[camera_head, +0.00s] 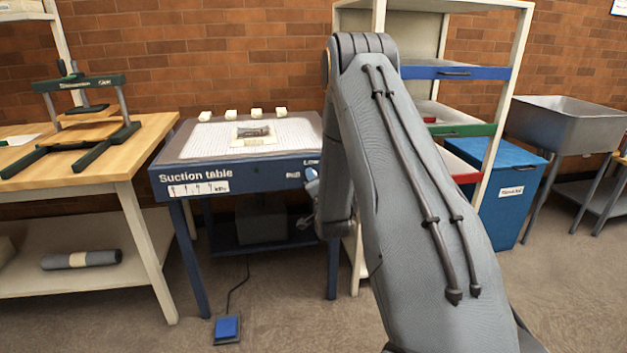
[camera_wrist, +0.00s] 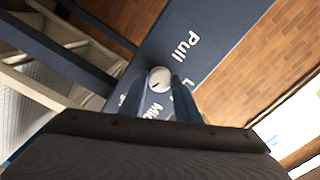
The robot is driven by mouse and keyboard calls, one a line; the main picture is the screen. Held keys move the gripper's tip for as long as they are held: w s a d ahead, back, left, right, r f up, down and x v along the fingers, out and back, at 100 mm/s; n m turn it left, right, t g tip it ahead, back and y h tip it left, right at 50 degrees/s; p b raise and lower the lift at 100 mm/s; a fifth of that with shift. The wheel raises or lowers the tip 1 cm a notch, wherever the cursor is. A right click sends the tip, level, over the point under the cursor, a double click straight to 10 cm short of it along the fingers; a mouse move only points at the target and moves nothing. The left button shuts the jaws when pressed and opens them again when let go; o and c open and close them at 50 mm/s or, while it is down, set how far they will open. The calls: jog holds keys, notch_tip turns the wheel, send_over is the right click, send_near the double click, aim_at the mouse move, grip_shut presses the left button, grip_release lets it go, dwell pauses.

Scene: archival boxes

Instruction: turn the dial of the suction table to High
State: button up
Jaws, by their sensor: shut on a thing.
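The suction table (camera_head: 235,172) is a dark blue table with a pale perforated top. I cannot tell which label the mark points to. In the head view my arm hides the dial.
Several small cream blocks (camera_head: 230,114) and a dark flat piece lie on the table top. A blue foot pedal (camera_head: 227,327) is on the floor. A wooden bench with a press (camera_head: 85,110) stands left. A shelf (camera_head: 460,73), blue bin (camera_head: 510,190) and metal sink (camera_head: 570,125) stand right.

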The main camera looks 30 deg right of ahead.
jog(key=shift+m, duration=1.1)
jog(key=o, duration=1)
jog(key=shift+o, duration=0.2)
jog(key=shift+s, duration=0.1)
jog(key=v, duration=0.7)
jog(key=shift+s, duration=0.3)
jog(key=shift+a, duration=0.15)
